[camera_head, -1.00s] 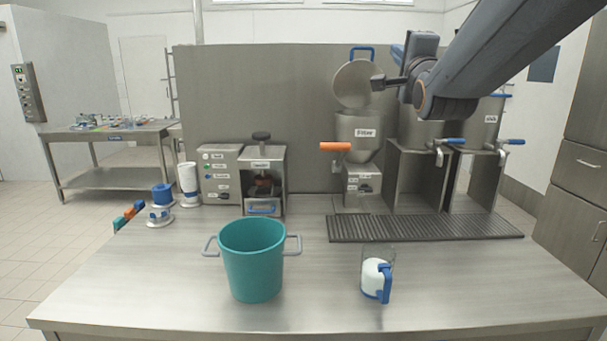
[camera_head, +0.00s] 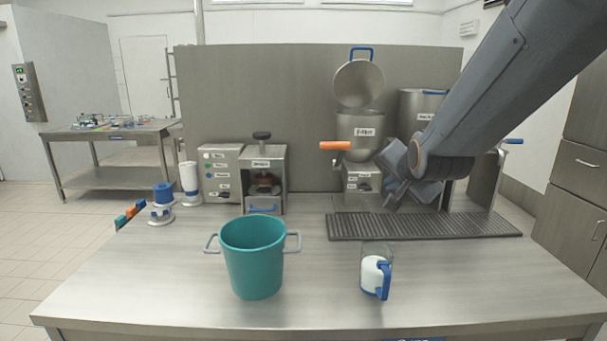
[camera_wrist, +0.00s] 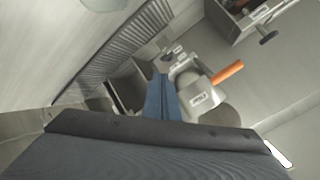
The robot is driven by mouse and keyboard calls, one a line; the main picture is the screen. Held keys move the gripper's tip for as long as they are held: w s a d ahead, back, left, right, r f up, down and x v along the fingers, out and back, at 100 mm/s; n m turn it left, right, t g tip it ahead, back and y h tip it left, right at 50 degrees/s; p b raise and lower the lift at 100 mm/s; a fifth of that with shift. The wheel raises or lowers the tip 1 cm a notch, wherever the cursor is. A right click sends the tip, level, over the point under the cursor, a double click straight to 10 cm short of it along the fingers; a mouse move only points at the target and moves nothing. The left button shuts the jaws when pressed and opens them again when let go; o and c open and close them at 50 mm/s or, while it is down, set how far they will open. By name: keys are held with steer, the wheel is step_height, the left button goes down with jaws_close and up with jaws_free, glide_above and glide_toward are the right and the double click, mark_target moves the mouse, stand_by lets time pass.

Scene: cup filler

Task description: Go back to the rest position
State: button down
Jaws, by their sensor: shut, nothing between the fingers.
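My gripper (camera_head: 388,180) is at the right of the head view, in front of the dispensers and above the black drip grate. In the wrist view its fingers (camera_wrist: 161,97) are together and hold nothing. The filler (camera_head: 360,135), with its orange handle (camera_head: 335,146) and raised round lid (camera_head: 358,84), stands just left of my gripper. In the wrist view the filler (camera_wrist: 197,97) shows beyond the fingers. My arm hides much of the containers at the right.
A teal pot (camera_head: 253,262) and a clear cup with white contents and a blue handle (camera_head: 384,280) stand on the steel table (camera_head: 180,290). The drip grate (camera_head: 425,226) lies behind the cup. A sealing machine (camera_head: 264,180) stands at the left. The front table middle is clear.

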steer(key=s+f+n+g, duration=0.4)
steer(key=s+f, duration=0.5)
steer(key=s, duration=0.3)
steer(key=s+a+f+n+g, duration=0.1)
steer(key=s+f+n+g, duration=0.4)
steer(key=s+f, duration=0.5)
steer(key=s+g, duration=0.1)
steer(key=s, duration=0.2)
steer(key=shift+f+n+g, duration=0.25)
steer(key=shift+n+g, duration=0.05)
steer(key=shift+g, duration=0.1)
